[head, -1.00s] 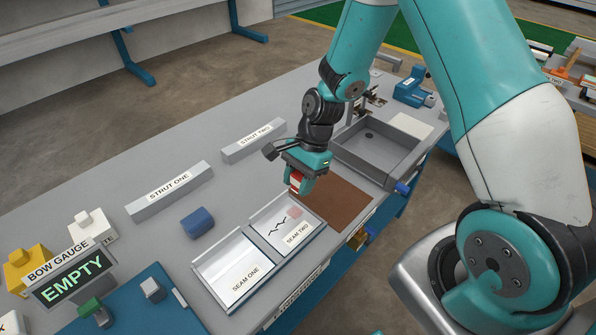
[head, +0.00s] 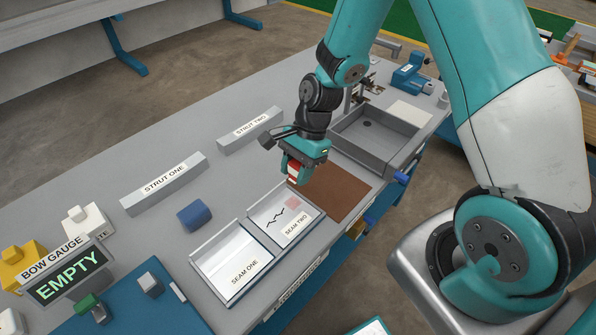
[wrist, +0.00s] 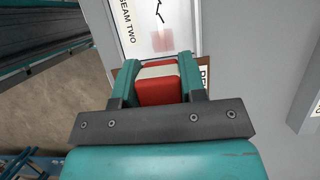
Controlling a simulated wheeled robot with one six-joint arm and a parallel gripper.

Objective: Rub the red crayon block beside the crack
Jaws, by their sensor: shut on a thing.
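My gripper (head: 297,177) is shut on the red crayon block (head: 293,170), which has a pale band around it; the block also shows between the fingers in the wrist view (wrist: 158,86). They are above the brown mat's edge, just beyond the seam two panel (head: 307,218). A black jagged crack (head: 284,217) runs across that white panel. A faint pink patch (head: 292,202) lies beside the crack at its right end; it shows in the wrist view too (wrist: 163,40). I cannot tell the exact height of the block.
The seam one panel (head: 226,259) is blank white, to the left. A blue block (head: 194,217) lies behind it. The brown mat (head: 345,195) and a grey sink (head: 362,152) are to the right. The strut one bar (head: 160,187) and strut two bar (head: 249,131) stand at the back.

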